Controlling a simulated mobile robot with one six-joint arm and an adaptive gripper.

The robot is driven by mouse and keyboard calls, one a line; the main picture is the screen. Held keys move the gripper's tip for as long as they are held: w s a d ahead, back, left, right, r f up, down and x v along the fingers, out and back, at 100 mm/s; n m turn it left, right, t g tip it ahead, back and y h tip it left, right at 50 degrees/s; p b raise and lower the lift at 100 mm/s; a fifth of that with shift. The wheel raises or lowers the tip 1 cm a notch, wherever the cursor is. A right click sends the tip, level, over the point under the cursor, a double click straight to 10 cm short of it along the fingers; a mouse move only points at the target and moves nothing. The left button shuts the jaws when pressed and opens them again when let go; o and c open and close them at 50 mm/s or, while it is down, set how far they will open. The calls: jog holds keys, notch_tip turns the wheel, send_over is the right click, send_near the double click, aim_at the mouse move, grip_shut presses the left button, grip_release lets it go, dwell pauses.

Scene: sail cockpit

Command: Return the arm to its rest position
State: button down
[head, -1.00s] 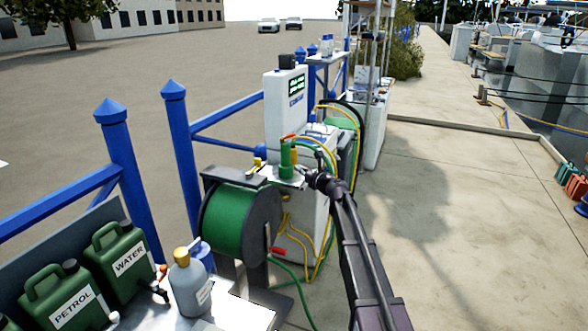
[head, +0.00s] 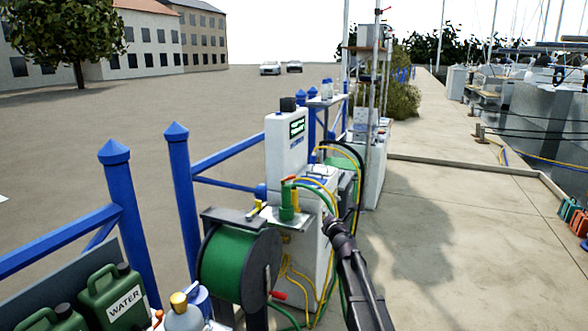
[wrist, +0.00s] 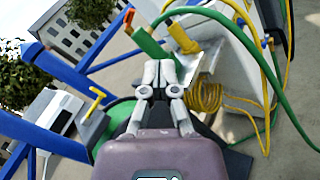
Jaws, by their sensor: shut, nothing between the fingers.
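My gripper (wrist: 158,76) shows in the wrist view with its fingers together and nothing between them. In the head view my arm reaches up from the lower right, and its end is in front of the white pump cabinet (head: 312,236). The finger tips are hard to make out there. A green nozzle (head: 286,203) and a yellow nozzle (head: 295,199) stand on the cabinet's side shelf. In the wrist view the green nozzle (wrist: 146,40) is just beyond my fingers, apart from them as far as I can tell.
A green hose reel (head: 232,268) stands left of the cabinet. Yellow and green hoses hang close to my arm. Blue fence posts (head: 125,220) line the left, with a water can (head: 112,297) at lower left.

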jog(key=s+d+f+m+g+h, duration=0.4)
jog(key=s+d+f+m, duration=0.2)
jog(key=s+m, duration=0.4)
jog(key=s+d+f+m+g+h, duration=0.55)
jog(key=s+m, duration=0.25)
jog(key=m, duration=0.3)
jog(key=s+a+f+m+g+y, duration=0.2)
jog(key=s+f+m+g+y, duration=0.3)
jog(key=s, duration=0.7)
jog(key=s+a+f+m+g, duration=0.2)
jog(key=s, duration=0.4)
jog(key=s+a+f+m+g, duration=0.1)
jog(key=s+a+m+g, duration=0.15)
jog(key=s, duration=0.35)
notch_tip(320, 180, up, 15)
jog(key=p, duration=1.5)
jog(key=shift+w+d+t+y, duration=0.2)
jog(key=shift+d+t+y, duration=0.05)
jog(key=shift+t+y, duration=0.2)
jog(key=shift+f, duration=0.1)
